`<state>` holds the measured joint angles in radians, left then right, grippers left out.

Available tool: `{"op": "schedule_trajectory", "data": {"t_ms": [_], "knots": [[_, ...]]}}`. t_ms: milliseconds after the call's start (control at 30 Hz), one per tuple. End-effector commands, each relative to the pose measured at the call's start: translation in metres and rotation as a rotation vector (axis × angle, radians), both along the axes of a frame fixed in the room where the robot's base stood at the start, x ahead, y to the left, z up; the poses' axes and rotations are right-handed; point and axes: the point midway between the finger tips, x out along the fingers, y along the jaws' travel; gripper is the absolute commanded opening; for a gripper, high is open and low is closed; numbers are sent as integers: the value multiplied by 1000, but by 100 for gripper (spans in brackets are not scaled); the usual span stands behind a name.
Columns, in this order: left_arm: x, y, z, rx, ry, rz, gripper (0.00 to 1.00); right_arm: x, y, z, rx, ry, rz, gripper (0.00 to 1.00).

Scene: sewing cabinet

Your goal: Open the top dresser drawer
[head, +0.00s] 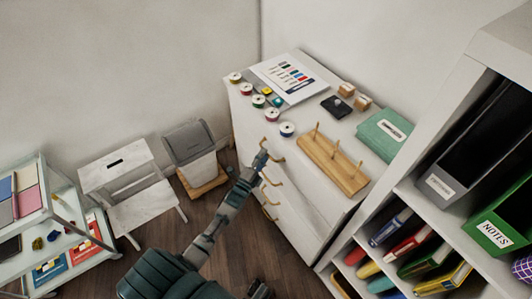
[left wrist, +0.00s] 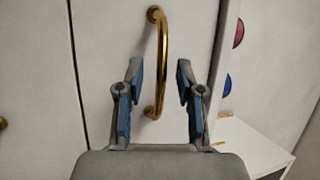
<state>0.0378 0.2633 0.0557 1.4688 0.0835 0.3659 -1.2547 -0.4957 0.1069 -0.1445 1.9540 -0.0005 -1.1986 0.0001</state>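The white dresser (head: 305,206) stands in the middle right of the head view, with several gold handles down its front. Its drawers look shut, their fronts flush. In the left wrist view a gold handle (left wrist: 163,60) runs upright on a white drawer front (left wrist: 105,45). My left gripper (head: 262,158) is at the upper part of the dresser front and partly hides the handles there. In its wrist view the left gripper (left wrist: 158,85) is open, one finger on each side of the handle; contact does not show. A dark part at the bottom edge may be my right gripper (head: 260,290).
Thread spools (head: 287,129), a wooden peg rack (head: 333,165) and a green box (head: 384,134) stand on the dresser top. A shelf (head: 443,217) stands close on the right.

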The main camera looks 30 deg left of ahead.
Motion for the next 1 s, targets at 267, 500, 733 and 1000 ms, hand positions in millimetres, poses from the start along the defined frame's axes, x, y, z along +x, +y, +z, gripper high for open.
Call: {"op": "schedule_trajectory", "data": {"t_ms": [267,500,733,1000], "knots": [[18,0,4,1,1,0,37,-1,-1,7,0,-2,-3,40],[19,0,4,0,1,0,32,-6,-1,6,-1,8,-3,40],[19,0,4,0,2,0,0,-5,-2,5,-2,6,-2,40],[16,1,3,0,5,-1,0,2,-2,8,-1,-8,-1,40]]}}
